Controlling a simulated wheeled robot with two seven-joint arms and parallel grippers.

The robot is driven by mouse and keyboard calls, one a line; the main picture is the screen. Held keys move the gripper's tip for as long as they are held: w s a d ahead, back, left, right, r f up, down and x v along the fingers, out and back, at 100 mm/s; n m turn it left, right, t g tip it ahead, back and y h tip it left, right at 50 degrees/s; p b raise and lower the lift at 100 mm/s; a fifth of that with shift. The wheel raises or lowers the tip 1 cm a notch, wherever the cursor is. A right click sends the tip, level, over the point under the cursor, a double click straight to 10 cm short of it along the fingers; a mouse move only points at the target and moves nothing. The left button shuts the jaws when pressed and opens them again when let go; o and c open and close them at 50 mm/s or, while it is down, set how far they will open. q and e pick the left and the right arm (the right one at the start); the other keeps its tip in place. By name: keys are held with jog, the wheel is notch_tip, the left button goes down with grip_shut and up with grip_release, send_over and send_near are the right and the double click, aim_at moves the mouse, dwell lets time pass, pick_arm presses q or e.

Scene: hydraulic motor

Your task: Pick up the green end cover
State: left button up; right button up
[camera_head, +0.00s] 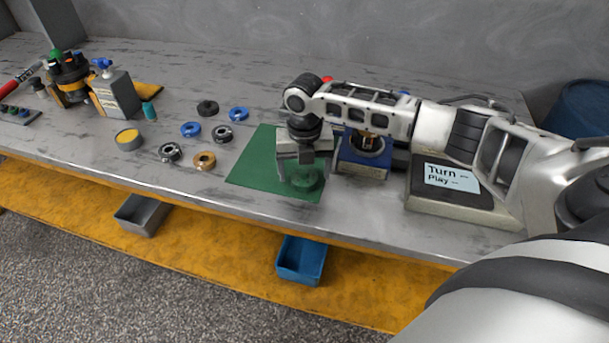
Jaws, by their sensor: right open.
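The green end cover (306,181) lies on the green mat (252,167), near the mat's front right part. It is a dark green round piece, close in colour to the mat. My right gripper (305,174) points down over it, open, with one finger to each side of the cover. I cannot tell whether the fingers touch it. The gripper body hides part of the mat behind the cover. My left gripper is not in view.
A blue block fixture (362,166) stands close right of the gripper, and a sign box (450,180) stands farther right. Several rings and bearings (204,161) lie left of the mat. A bottle, a grey canister (117,97) and tools stand at the far left.

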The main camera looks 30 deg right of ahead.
jog(key=shift+c, duration=0.3)
jog(key=c, duration=1.1)
jog(key=shift+c, duration=0.2)
jog(key=shift+r, duration=0.15)
jog(key=shift+w+r, duration=0.1)
jog(key=shift+r, duration=0.5)
jog(key=s+a+r, duration=0.2)
jog(key=s+r, duration=0.3)
jog(key=s, duration=0.1)
jog(key=s+a+r, duration=0.3)
jog(key=s+r, duration=0.3)
jog(key=s, duration=0.1)
jog(key=shift+a+r, duration=0.25)
jog(key=shift+r, duration=0.05)
jog(key=shift+r, duration=0.1)
